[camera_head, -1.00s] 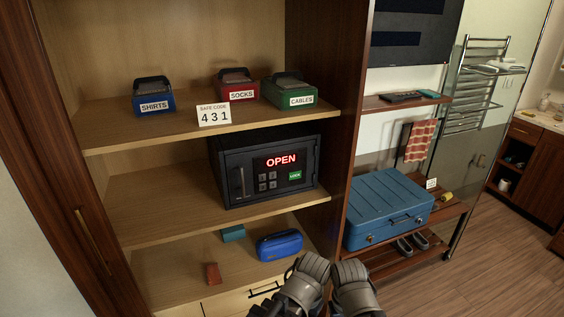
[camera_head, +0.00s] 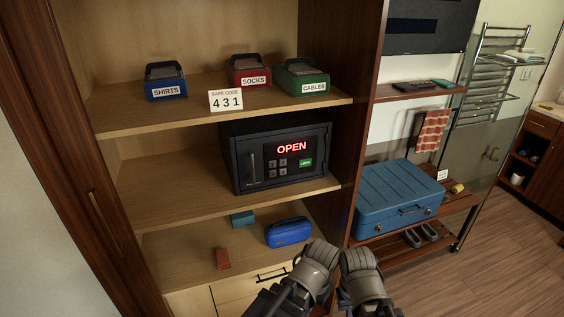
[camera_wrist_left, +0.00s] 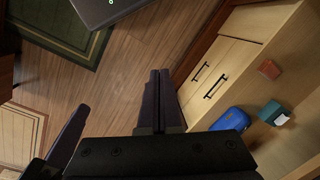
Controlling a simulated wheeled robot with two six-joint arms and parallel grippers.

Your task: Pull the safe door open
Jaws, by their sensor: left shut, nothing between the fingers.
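The dark grey safe (camera_head: 240,178) stands on the middle shelf of the wooden closet in the head view. Its door looks shut, and its red display (camera_head: 291,147) reads OPEN. An upright handle (camera_head: 252,167) is on the door's left side, with a small keypad (camera_head: 277,166) and a green button (camera_head: 306,162) to its right. My left gripper (camera_wrist_left: 158,85) is shut and empty in the left wrist view, well away from the safe. In the head view both my wrists are together at the bottom, below and right of the safe; the fingertips of my right gripper (camera_head: 360,262) cannot be made out.
Blue, red and green labelled boxes and a code card (camera_head: 226,100) reading 431 sit on the shelf above. A blue pouch (camera_head: 288,232) and two small items lie below. Drawers (camera_head: 240,288) are underneath. A blue suitcase (camera_head: 398,195) rests on a rack to the right.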

